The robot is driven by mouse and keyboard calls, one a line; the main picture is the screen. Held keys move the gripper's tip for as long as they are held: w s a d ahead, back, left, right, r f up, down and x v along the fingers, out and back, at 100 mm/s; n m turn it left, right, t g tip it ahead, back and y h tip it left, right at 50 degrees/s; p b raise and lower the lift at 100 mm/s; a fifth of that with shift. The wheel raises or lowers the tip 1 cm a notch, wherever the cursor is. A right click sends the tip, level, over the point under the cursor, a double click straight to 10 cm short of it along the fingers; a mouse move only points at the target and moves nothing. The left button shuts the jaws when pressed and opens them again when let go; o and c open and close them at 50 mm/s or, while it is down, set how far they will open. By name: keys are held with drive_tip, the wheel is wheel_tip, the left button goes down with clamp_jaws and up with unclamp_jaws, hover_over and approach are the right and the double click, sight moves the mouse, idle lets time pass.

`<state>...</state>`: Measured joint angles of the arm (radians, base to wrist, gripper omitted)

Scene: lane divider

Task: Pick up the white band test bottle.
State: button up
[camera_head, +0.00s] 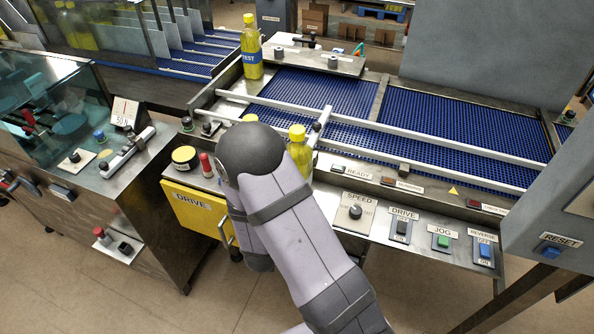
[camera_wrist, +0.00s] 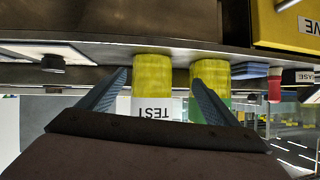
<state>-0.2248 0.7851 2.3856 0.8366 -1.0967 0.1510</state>
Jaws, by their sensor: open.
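The white band test bottle (camera_wrist: 152,84) is yellow, with a white band reading TEST upside down in the wrist view. My gripper (camera_wrist: 160,77) is open, with one finger on each side of this bottle in the picture; I cannot tell whether they touch it. A second yellow bottle with a green band (camera_wrist: 208,77) stands close on the right, partly behind the right finger. In the head view, a yellow bottle (camera_head: 299,152) shows beside my arm, its lower part and band hidden, so I cannot tell which it is. My gripper is hidden there by my arm.
A yellow bottle with a blue TEST band (camera_head: 252,58) stands at the back left of the blue conveyor (camera_head: 450,135). Metal rails (camera_head: 400,150) cross the belt. A yellow drive box (camera_head: 196,212) and a control panel (camera_head: 375,215) flank my arm.

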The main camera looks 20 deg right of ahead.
wheel_tip(320, 180, up, 6)
drive_tip(key=t+h+b, duration=0.3)
drive_tip(key=h, duration=0.2)
drive_tip(key=p+x, duration=0.4)
drive_tip(key=x, duration=0.4)
drive_tip(key=shift+s+d+r+h, duration=0.15)
drive_tip(key=shift+s+d+h, duration=0.05)
drive_tip(key=shift+d+h, duration=0.1)
drive_tip(key=c, duration=1.9)
drive_tip(key=shift+w+r, duration=0.1)
drive_tip(key=shift+r, duration=0.05)
